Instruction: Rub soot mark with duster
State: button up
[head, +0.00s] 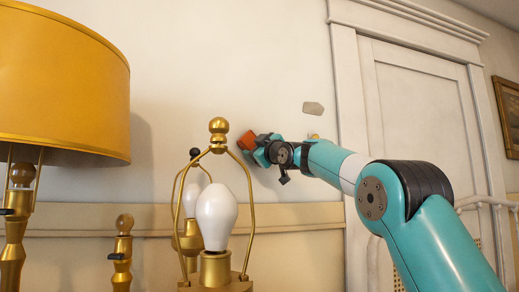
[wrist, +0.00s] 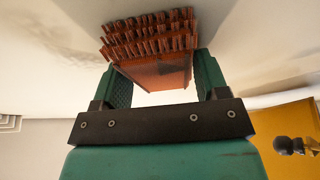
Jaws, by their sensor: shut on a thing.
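The duster (head: 247,140) is an orange block at the tip of my arm, close to the pale wall. In the wrist view the duster (wrist: 150,40) shows rows of reddish-brown bristles facing away from me, toward the wall. My gripper (head: 260,149) is shut on it, with one teal finger on each side. I cannot tell whether the bristles touch the wall.
A bare lamp with a white bulb (head: 216,215) and brass frame stands just left of my gripper. A lamp with a yellow shade (head: 62,85) fills the far left. A white door (head: 425,130) and a framed picture (head: 508,110) are at right.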

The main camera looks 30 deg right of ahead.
jog(key=shift+r, duration=0.5)
jog(key=shift+s+d+r+p, duration=1.2)
jog(key=shift+d+p, duration=0.7)
jog(key=shift+d, duration=4.1)
jog(key=a+b, duration=0.1)
jog(key=a, duration=0.3)
jog(key=w+a+b, duration=0.1)
jog(key=a, duration=0.3)
jog(key=w+a+b, duration=0.1)
jog(key=a, duration=0.3)
jog(key=shift+w+f, duration=0.15)
jog(key=shift+s+a+b, duration=0.15)
jog(key=shift+s+b, duration=0.75)
jog(key=shift+s, duration=0.1)
jog(key=shift+s+a+b, duration=0.2)
jog(key=shift+s+b, duration=0.65)
jog(key=shift+s, duration=0.1)
jog(key=shift+s+a+b, duration=0.15)
jog(key=shift+s+b, duration=0.75)
jog(key=shift+s, duration=0.1)
